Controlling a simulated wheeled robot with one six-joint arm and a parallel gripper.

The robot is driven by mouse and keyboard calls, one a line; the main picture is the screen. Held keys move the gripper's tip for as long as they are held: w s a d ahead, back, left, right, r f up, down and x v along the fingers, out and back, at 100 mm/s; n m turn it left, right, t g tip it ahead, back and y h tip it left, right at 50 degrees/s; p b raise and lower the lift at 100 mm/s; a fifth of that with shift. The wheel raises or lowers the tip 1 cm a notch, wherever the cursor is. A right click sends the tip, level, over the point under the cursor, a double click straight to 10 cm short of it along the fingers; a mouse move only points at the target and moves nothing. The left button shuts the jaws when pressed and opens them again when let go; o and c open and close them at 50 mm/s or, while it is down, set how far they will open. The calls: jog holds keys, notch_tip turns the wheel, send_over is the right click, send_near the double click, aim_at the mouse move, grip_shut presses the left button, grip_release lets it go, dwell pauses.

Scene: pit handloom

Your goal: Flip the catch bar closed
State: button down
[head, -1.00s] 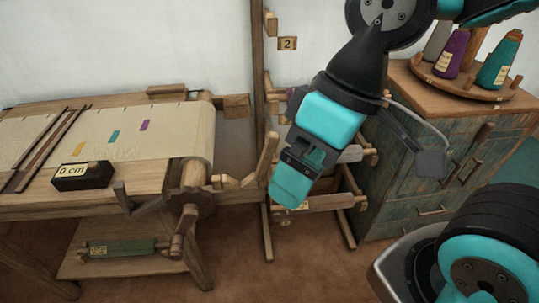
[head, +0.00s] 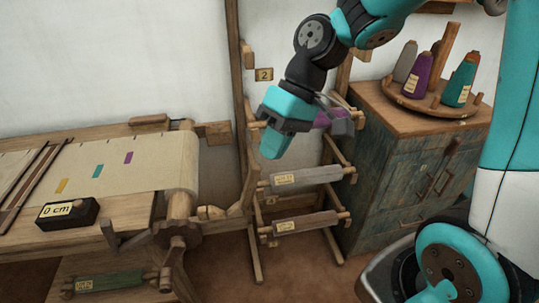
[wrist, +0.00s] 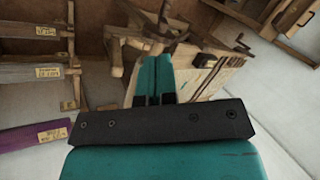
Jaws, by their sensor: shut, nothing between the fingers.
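The loom's cloth beam (head: 181,203) carries cream cloth (head: 130,165) and has a toothed wooden wheel (head: 178,237) at its near end. In the wrist view my closed fingers (wrist: 153,75) overlap the loom's image.
A rack with rolled cloths (head: 305,177) stands right of the loom. A blue-green cabinet (head: 400,175) beside it bears yarn cones (head: 418,72). A black "0 cm" block (head: 68,213) sits on the loom's edge. A green roll (head: 110,281) lies on the lower shelf.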

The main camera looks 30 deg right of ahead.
jog(key=w+d+f+m+y+p, duration=0.2)
jog(key=w+d+f, duration=0.1)
jog(key=d, duration=0.5)
jog(key=w+d+f+m+t+y+p, duration=0.1)
jog(key=w+d+f+m+p, duration=0.1)
jog(key=w+d, duration=0.3)
jog(key=d+f+p, duration=0.1)
jog(key=d, duration=0.1)
jog(key=shift+w+d+f+m+t+y, duration=0.3)
jog(key=shift+d+f+m+y, duration=0.1)
jog(key=a+r+p+x, duration=0.2)
jog(key=p+x, duration=0.2)
jog(key=x, duration=0.9)
jog(key=shift+p, duration=0.3)
jog(key=shift+w+d+r, duration=0.1)
jog(key=shift+r, duration=0.1)
